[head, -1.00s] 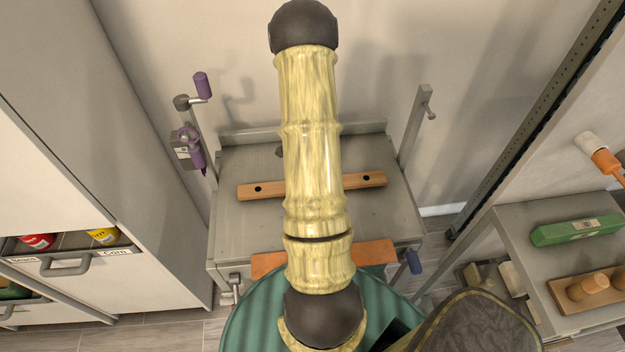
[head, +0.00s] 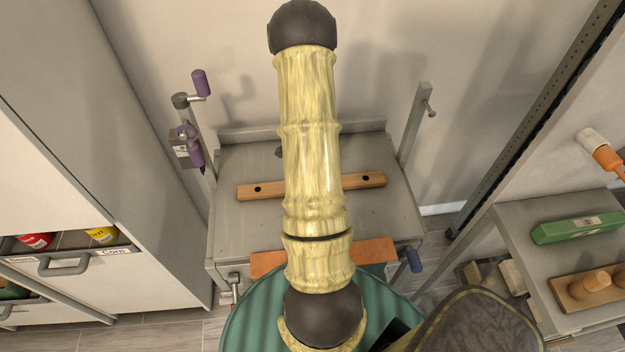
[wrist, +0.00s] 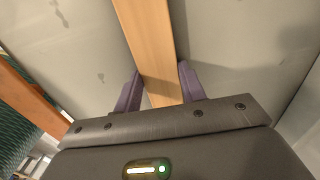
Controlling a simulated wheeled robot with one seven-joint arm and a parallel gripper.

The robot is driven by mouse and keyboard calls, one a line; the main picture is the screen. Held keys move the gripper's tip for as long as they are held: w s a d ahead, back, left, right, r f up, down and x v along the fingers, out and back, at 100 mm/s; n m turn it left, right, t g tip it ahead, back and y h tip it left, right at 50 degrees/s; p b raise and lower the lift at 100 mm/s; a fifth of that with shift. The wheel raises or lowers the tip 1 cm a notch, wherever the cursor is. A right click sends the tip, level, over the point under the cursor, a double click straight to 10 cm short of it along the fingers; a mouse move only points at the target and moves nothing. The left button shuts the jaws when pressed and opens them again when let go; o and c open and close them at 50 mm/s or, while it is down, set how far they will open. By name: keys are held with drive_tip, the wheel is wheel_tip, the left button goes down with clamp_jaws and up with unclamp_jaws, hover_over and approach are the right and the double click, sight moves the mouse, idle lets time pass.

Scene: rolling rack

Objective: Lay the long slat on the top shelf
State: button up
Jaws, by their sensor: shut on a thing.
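The long slat (head: 358,181) is a light wooden bar with dark holes near its ends. In the head view it runs across the grey bench top (head: 240,218), its middle hidden by my arm. I cannot tell whether it touches the bench or is just above it. In the wrist view the slat (wrist: 152,45) passes between the purple fingers of my gripper (wrist: 160,72), which is shut on it. My gripper is hidden behind my arm in the head view. A grey shelf (head: 520,230) shows at the right; I cannot tell whether it is the top shelf.
The right shelf holds a green box (head: 578,229) and a wooden board with knobs (head: 592,289). A purple-handled device (head: 190,145) stands at the bench's left, a post (head: 411,125) at its right. An orange-brown board (head: 375,252) lies along its front. A cabinet drawer (head: 65,262) holds cans.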

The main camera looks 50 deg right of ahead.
drive_tip(key=shift+f, duration=0.15)
drive_tip(key=o, duration=1.2)
wheel_tip(320, 180, up, 18)
drive_tip(key=shift+f, duration=0.25)
idle(0.5)
